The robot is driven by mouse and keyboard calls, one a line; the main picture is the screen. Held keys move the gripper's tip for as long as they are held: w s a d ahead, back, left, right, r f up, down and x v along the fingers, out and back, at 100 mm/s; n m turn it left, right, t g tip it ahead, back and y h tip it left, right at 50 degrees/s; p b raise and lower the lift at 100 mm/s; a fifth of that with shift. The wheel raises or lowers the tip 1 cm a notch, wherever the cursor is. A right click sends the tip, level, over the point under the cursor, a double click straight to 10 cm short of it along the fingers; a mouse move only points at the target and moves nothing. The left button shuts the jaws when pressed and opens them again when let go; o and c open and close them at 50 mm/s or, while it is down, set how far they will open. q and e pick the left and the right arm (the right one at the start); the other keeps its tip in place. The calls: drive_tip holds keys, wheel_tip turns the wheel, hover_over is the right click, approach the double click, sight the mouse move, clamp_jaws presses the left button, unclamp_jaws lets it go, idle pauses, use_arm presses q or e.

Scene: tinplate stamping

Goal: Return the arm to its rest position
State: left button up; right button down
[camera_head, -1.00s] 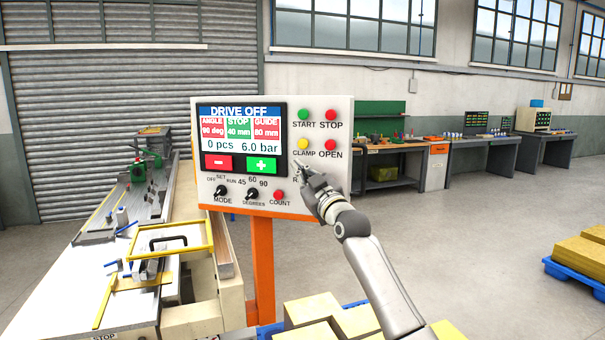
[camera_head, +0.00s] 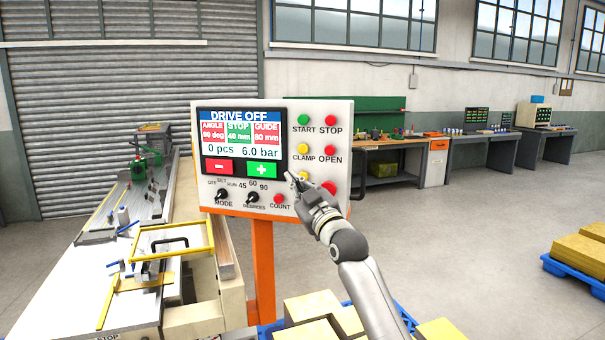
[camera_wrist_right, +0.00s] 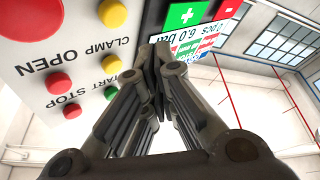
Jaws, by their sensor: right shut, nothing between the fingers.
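My right gripper (camera_head: 291,177) is shut and empty in front of the control panel (camera_head: 342,117), at its lower right part. Its fingertips show just below and right of the green plus key (camera_head: 262,169). The right wrist view shows the closed fingers (camera_wrist_right: 158,55) with the panel face (camera_wrist_right: 40,45) beyond them; I cannot tell whether they touch it. My right arm (camera_head: 372,295) reaches up from the bottom edge and hides part of the panel's lower right corner. The screen reads DRIVE OFF, 0 pcs and 6.0 bar. My left gripper is not in view.
The panel stands on an orange post (camera_head: 262,270). A machine bed with a yellow frame (camera_head: 172,240) is on the left. Boxes (camera_head: 312,305) sit at the bottom middle, and a blue pallet (camera_head: 570,273) is at the right. Floor between is clear.

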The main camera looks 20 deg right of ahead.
drive_tip(key=shift+s+a, duration=0.4)
drive_tip(key=shift+s, duration=0.25)
drive_tip(key=shift+f, duration=0.15)
